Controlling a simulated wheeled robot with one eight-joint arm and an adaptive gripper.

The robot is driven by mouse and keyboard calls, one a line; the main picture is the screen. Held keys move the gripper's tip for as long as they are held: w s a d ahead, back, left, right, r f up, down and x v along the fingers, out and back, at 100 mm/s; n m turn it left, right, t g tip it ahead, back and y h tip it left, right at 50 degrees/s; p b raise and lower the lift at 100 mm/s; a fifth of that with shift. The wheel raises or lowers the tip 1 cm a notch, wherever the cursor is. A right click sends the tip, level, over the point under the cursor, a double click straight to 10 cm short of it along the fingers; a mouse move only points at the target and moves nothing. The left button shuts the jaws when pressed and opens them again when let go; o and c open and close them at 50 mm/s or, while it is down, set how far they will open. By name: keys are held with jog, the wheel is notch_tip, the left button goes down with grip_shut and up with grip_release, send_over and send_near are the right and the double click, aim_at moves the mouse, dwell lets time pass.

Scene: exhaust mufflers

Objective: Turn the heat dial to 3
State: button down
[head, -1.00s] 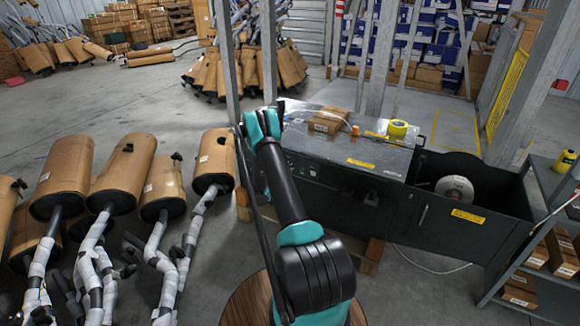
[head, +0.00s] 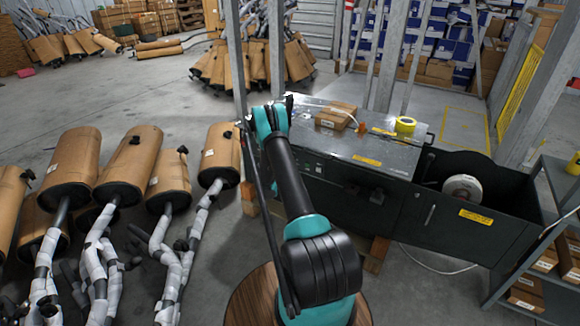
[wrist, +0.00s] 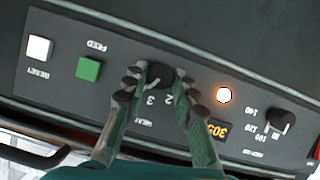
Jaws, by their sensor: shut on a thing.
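The heat dial (wrist: 158,75) is a small black knob on the machine's dark panel in the wrist view, where the panel appears upside down. The numbers 2 and 3 and the word HEAT are printed beside it. My gripper (wrist: 158,86) has one finger on each side of the dial and is shut on it. The fingers hide part of the dial's edge and its scale, and I cannot tell for certain which number it points to. In the head view my teal and black arm reaches the machine's left end, and the dial is hidden there.
Near the dial are a green FEED button (wrist: 88,69), a white RESET button (wrist: 40,48), a lit orange lamp (wrist: 224,94), a numeric display (wrist: 217,129) and a second black knob (wrist: 280,119). The machine's metal top (head: 385,140) carries a carton (head: 336,116) and yellow tape (head: 405,125).

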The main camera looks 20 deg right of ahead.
jog(key=shift+n, duration=0.3)
dwell(0.5)
jog(key=shift+w+a+f+n+g+h, duration=0.1)
jog(key=shift+n+g+h, duration=0.4)
jog(key=shift+n, duration=0.35)
jog(key=shift+w+a+n+g+h, duration=0.1)
jog(key=shift+n+g+h, duration=0.4)
jog(key=shift+n, duration=0.35)
jog(key=c, duration=1.2)
grip_release()
jog(key=shift+s, duration=0.1)
jog(key=v, duration=1.2)
